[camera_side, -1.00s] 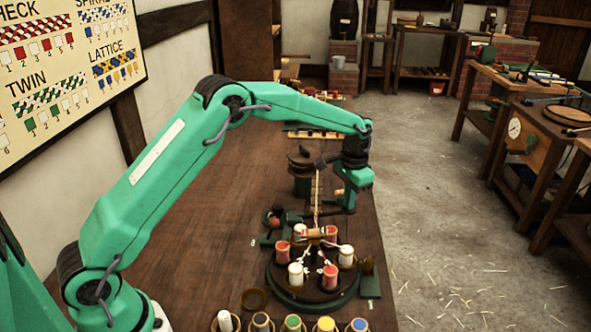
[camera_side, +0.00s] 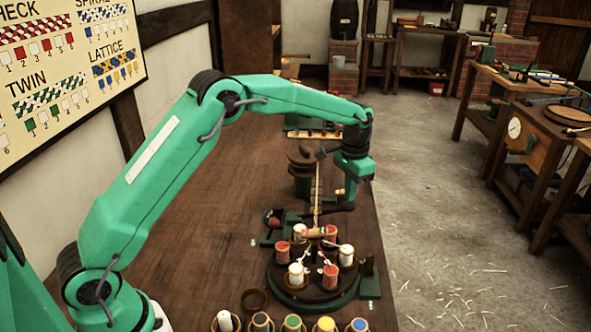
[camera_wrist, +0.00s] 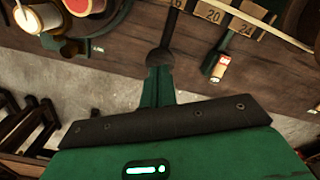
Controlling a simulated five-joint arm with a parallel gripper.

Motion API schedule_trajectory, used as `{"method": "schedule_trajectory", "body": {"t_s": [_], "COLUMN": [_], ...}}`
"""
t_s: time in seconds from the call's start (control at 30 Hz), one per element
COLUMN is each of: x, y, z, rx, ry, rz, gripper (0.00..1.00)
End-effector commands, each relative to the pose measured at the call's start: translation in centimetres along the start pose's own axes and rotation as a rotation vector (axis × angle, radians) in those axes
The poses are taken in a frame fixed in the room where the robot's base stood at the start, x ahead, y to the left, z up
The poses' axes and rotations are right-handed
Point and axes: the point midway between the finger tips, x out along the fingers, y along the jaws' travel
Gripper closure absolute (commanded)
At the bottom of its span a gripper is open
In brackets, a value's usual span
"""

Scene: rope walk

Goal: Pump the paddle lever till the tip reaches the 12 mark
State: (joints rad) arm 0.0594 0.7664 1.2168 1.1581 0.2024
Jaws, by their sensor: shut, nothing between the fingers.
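My gripper (camera_side: 346,204) is shut and empty, pointing down just right of the upright scale strip (camera_side: 317,195). In the wrist view its green fingers (camera_wrist: 157,78) reach up the middle. A dark rod with a rounded, flat end (camera_wrist: 160,58), which looks like the paddle lever, meets the fingertips there; I cannot tell whether they touch. The scale (camera_wrist: 238,17) shows 20 and 24 and a partly hidden number ending in 6. The 12 mark and the tip are not readable. The round bobbin plate (camera_side: 285,295) carries red and white bobbins, with strands rising towards the scale.
A green piece with a cream and red end (camera_wrist: 219,68) lies right of the fingers in the wrist view. Several coloured spools (camera_side: 325,325) line the near edge of the bench. The bench (camera_side: 190,240) is clear on the left. Its right edge drops to the floor.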

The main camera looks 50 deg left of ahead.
Motion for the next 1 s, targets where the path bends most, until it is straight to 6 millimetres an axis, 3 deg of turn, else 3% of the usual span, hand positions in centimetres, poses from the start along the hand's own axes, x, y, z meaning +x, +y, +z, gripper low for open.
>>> {"method": "schedule_trajectory", "body": {"t_s": [1.0], "x": [1.5], "y": [0.1], "z": [-0.1], "rx": [0.000], "ry": [-0.001], "rz": [0.000], "gripper": [1.00]}}
